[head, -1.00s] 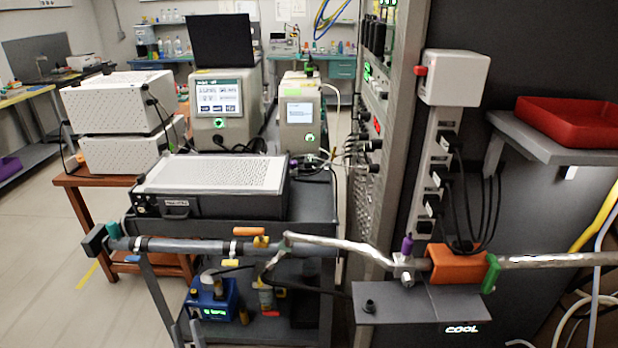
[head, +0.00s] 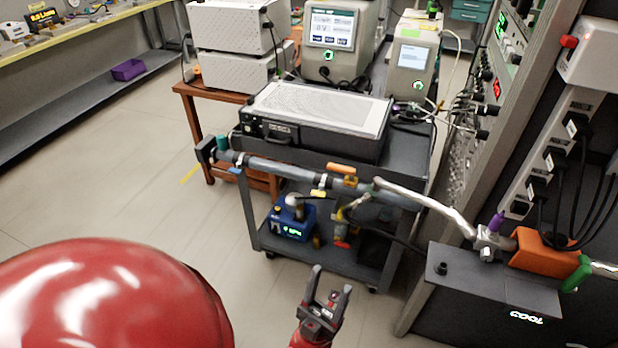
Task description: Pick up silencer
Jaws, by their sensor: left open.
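A long dark-grey tube (head: 285,168) runs across the front of the cart, with a black block (head: 206,150) at its left end. No part is marked as the silencer, and I cannot tell which part it is. A bare silver pipe (head: 425,200) continues from the tube to a metal fitting (head: 487,240) on the right. My left gripper (head: 331,281) is open and empty at the bottom middle. It appears in front of the cart's lower shelf, apart from the tube. My right gripper is out of view.
The grey cart (head: 262,232) carries a flat instrument (head: 322,108) on top and a blue pump (head: 290,222) on its lower shelf. An orange clamp (head: 540,250) and dark bracket box (head: 490,290) stand right. A brown table (head: 205,95) is behind. The floor at left is clear.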

